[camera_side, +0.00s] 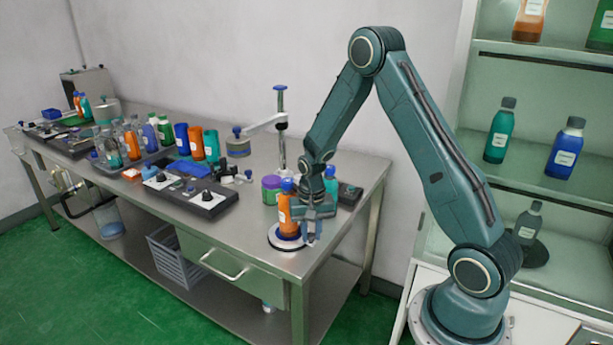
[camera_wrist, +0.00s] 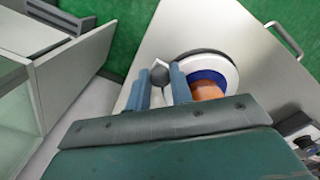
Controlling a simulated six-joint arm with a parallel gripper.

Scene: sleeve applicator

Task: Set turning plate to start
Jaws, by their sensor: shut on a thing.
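The turning plate (camera_side: 275,242) is a round white disc with a blue ring, near the front right corner of the steel table. It also shows in the wrist view (camera_wrist: 232,75). My gripper (camera_side: 312,238) points down beside the plate, right of the bottle. In the wrist view, my gripper (camera_wrist: 161,86) has its two blue fingers shut on a dark round knob (camera_wrist: 160,74) at the plate's edge. The knob's link to the plate is partly hidden.
A purple-and-green jar (camera_side: 271,189) and a teal bottle (camera_side: 331,181) stand close behind the plate. A stand with a white arm (camera_side: 267,124) rises behind them. A dark control panel (camera_side: 190,191) and several bottles fill the table's left. Shelves (camera_side: 540,180) stand at the right.

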